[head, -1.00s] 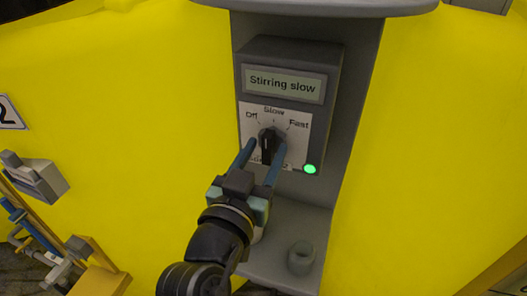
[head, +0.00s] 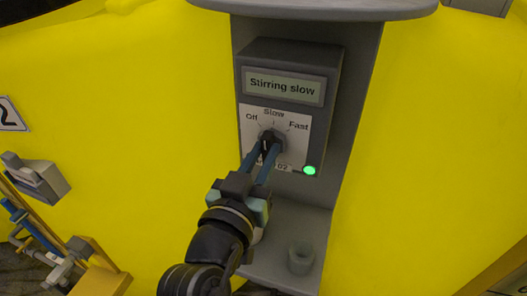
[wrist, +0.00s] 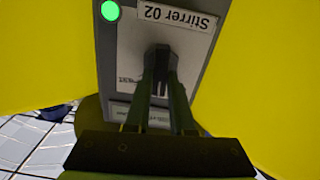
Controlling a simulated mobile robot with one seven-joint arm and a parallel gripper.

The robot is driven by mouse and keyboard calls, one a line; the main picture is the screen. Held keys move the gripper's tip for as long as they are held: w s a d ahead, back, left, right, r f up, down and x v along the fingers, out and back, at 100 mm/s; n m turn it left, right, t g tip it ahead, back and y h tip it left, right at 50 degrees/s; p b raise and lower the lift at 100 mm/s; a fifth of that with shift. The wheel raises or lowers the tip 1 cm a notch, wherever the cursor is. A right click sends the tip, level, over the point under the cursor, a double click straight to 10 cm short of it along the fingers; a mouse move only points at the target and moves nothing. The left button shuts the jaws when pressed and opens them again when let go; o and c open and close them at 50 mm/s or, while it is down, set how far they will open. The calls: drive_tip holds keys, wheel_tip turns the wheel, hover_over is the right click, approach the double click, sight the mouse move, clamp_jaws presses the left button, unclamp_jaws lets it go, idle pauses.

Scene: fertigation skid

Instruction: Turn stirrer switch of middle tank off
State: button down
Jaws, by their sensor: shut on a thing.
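The stirrer switch (head: 268,140) is a black rotary knob on a white plate marked Off, Slow and Fast. Its pointer stands near Slow, and the display (head: 284,86) above reads "Stirring slow". A green lamp (head: 310,170) is lit at the lower right of the switch box. My gripper (head: 264,150) is shut on the knob, one finger on each side. In the wrist view the fingers also pinch the dark knob (wrist: 162,54), below an upside-down label (wrist: 178,16) reading "Stirrer 02". The fingers hide part of the knob and plate.
The box sits on a grey panel (head: 355,110) in front of a yellow tank (head: 440,140). A grey ledge with a small cup-shaped fitting (head: 301,259) lies below. Pipes and a grey box (head: 38,176) stand at the left.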

drive_tip(key=n+p, duration=0.2)
drive_tip(key=n, duration=0.2)
drive_tip(key=shift+a+n+p, duration=0.1)
drive_tip(key=shift+n+p, duration=0.25)
drive_tip(key=shift+n, duration=0.05)
drive_tip(key=shift+f+n+p, duration=0.1)
drive_tip(key=shift+n+p, duration=0.65)
drive_tip(key=shift+n, duration=0.75)
drive_tip(key=c, duration=0.8)
unclamp_jaws()
drive_tip(key=shift+o, duration=0.2)
drive_tip(key=b+v, duration=0.1)
drive_tip(key=v, duration=1.2)
